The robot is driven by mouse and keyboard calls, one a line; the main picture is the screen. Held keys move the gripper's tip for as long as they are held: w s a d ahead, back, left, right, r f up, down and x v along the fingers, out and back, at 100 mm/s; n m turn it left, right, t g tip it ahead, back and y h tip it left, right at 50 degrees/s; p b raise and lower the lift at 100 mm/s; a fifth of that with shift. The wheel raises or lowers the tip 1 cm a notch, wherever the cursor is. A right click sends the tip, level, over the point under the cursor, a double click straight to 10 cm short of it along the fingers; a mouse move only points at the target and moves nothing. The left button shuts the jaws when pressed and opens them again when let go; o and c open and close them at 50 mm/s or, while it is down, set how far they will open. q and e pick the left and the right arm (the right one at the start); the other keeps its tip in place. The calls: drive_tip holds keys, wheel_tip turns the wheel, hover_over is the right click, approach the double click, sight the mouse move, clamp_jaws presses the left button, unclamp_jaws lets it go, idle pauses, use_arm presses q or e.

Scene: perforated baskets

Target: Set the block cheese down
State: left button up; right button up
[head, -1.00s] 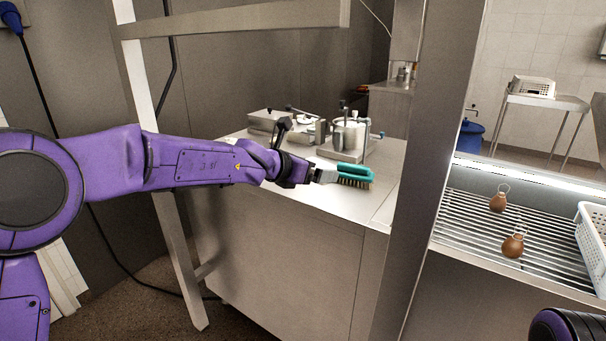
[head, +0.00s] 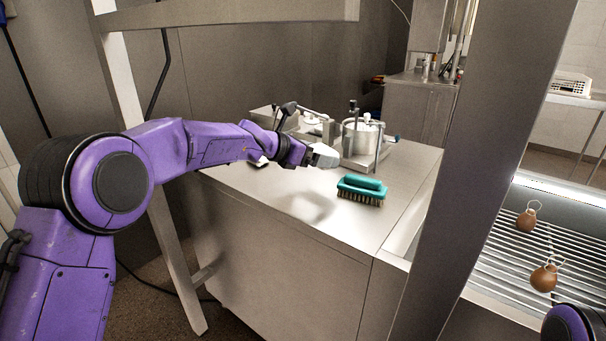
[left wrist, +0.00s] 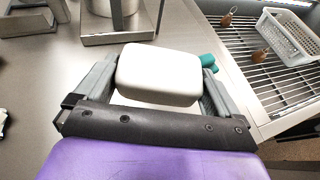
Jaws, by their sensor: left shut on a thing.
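My left gripper (head: 318,156) is shut on the block cheese (left wrist: 158,75), a white block with rounded edges. In the left wrist view the cheese sits between the two grey fingers of the gripper (left wrist: 155,85). In the head view the cheese (head: 327,158) shows as a small pale shape at the fingertips. It is held above the steel counter (head: 290,225), with a shadow on the counter below. My right gripper is out of view; only a purple part of my right arm shows at the bottom right.
A teal brush (head: 362,190) lies on the counter just right of the gripper. A metal pot (head: 362,137) and equipment stand behind. A steel post (head: 490,150) separates the counter from a rack (head: 510,255) with brown hanging-type cheeses (head: 543,278). The counter's front left is clear.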

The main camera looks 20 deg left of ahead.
use_arm(q)
drive_tip(key=p, duration=0.1)
hover_over(301, 186)
wheel_tip(301, 186, down, 6)
drive_tip(key=shift+w+d+f, duration=0.15)
drive_tip(key=shift+f, duration=0.05)
wheel_tip(301, 186, down, 3)
drive_tip(key=shift+f, duration=0.15)
drive_tip(key=o, duration=0.8)
drive_tip(key=shift+s+a, duration=0.3)
drive_tip(key=shift+a, duration=0.1)
drive_tip(key=b+v, duration=0.1)
drive_tip(key=v, duration=1)
drive_tip(key=shift+s+b, duration=0.1)
drive_tip(key=shift+b, duration=0.2)
